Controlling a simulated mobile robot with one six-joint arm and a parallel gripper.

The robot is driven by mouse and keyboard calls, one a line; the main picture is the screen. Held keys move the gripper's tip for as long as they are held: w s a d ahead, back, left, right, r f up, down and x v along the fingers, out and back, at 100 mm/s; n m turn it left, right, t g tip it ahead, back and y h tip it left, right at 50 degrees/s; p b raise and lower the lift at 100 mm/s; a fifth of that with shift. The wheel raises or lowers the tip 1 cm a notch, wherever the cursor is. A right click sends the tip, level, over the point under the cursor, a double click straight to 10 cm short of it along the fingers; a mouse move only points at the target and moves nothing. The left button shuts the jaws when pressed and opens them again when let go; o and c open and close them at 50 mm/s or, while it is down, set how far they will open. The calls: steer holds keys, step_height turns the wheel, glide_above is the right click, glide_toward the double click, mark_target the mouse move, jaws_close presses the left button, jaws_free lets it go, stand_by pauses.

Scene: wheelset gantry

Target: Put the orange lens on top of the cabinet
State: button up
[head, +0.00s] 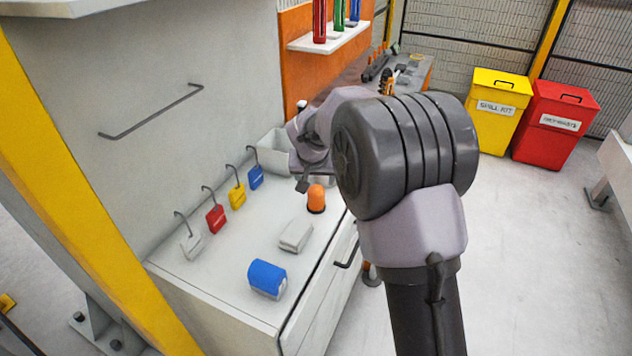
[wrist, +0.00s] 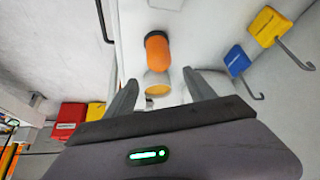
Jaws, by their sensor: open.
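The orange lens (head: 316,194) is a small domed piece with a dark base. It stands upright on the white worktop (head: 225,275), near its front edge. In the wrist view the lens (wrist: 157,58) lies just beyond the fingertips, roughly centred between them. A pale round piece with an orange-yellow middle (wrist: 157,85) shows between the fingers; I cannot tell what it is. My gripper (wrist: 161,82) is open, and no contact with the lens shows. In the head view my gripper (head: 303,184) is partly hidden by my arm, just left of and above the lens. The worktop tops a white drawer unit (head: 318,312).
Several padlocks, including a red one (head: 215,218) and a blue one (head: 256,177), stand along the back wall. A blue block (head: 267,278) and a grey-white block (head: 296,235) lie on the worktop. A white bin (head: 275,150) is behind my gripper. Yellow (head: 497,112) and red (head: 555,125) bins stand right.

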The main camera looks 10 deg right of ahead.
steer(key=s+r+y, duration=0.1)
steer(key=s+r, duration=0.4)
steer(key=s, duration=0.3)
steer(key=s+r+m, duration=0.1)
steer(key=s+r, duration=0.4)
steer(key=s, duration=0.3)
steer(key=s+r+y, duration=0.1)
steer(key=s+r, duration=0.3)
steer(key=s, duration=0.4)
steer(key=s+a+f+y, duration=0.1)
steer(key=s+a+f, duration=0.1)
steer(key=s, duration=1.3)
steer(key=shift+s+a+m, duration=0.15)
steer(key=shift+a+m, duration=0.15)
steer(key=shift+a, duration=0.25)
